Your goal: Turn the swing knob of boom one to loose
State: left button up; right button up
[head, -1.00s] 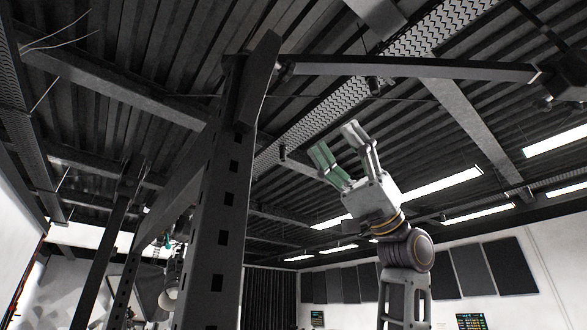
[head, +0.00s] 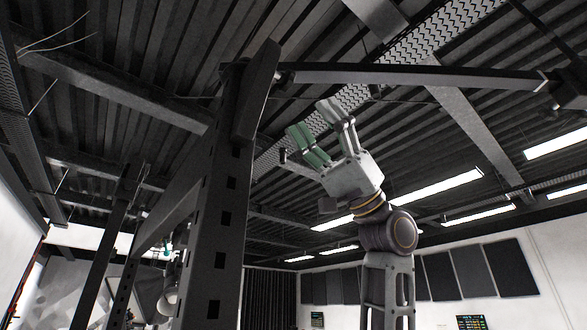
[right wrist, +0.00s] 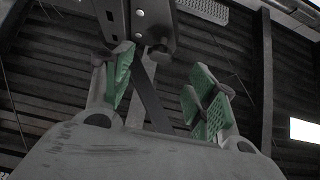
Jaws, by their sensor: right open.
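Boom one seems to be the long dark bar (head: 420,75) reaching right from the top of a perforated upright post (head: 222,200). A small dark knob-like part (head: 283,76) sits where the bar meets the post; I cannot tell for sure that it is the swing knob, nor its setting. My right gripper (head: 315,122) is open and empty, green pads pointing up, below the bar and right of the post. In the right wrist view a dark perforated post (right wrist: 148,25) with a rounded dark part (right wrist: 158,54) at its end shows between and beyond the open fingers. My left gripper is not in view.
A second dark upright (head: 105,245) and slanting beams stand at left. A dark box-like unit (head: 568,85) is at the bar's far right end. The ceiling has metal beams and strip lights (head: 478,215). Open air lies right of my right arm.

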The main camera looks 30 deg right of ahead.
aim_at(281, 78)
jog(key=p+x, duration=0.2)
jog(key=x, duration=0.5)
jog(key=shift+c, duration=0.3)
jog(key=c, duration=1)
